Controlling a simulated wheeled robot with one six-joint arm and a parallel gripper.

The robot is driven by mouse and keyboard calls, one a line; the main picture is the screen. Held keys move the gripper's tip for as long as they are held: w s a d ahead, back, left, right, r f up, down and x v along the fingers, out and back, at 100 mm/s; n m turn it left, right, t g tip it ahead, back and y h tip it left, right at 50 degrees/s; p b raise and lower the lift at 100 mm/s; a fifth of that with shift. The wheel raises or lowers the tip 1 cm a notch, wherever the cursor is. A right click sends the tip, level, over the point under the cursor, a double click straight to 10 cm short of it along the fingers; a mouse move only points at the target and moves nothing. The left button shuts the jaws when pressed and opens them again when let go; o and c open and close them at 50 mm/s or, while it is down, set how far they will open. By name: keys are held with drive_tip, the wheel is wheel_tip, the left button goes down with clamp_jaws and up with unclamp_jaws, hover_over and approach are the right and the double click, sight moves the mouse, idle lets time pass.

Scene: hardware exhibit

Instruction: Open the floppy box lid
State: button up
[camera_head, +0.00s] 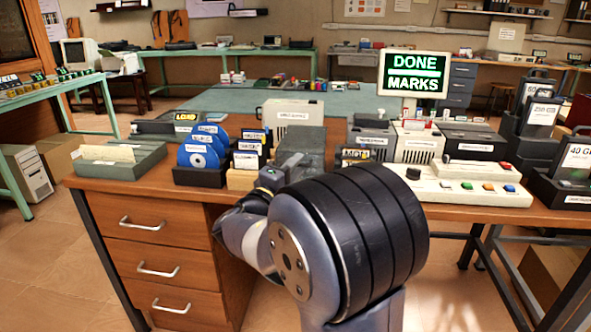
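My arm reaches from the bottom of the picture to the desk's front edge, and my gripper (292,163) is low over the desk, partly hidden behind my own arm. I cannot tell whether its fingers are open or shut. A dark grey box-like shape (310,142) stands just behind the gripper; it may be the floppy box, but its lid and front are not clear. Whether the gripper touches anything cannot be seen.
Blue discs (199,153) in a dark stand and a grey card tray (105,165) are on the left of the wooden desk (80,183). A beige unit (291,113) stands behind. A button panel (460,186) and a green-lettered screen (413,73) are on the right.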

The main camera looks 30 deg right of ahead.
drive_tip(key=shift+w+d, duration=0.1)
drive_tip(key=shift+d, duration=0.05)
clamp_jaws()
idle(0.6)
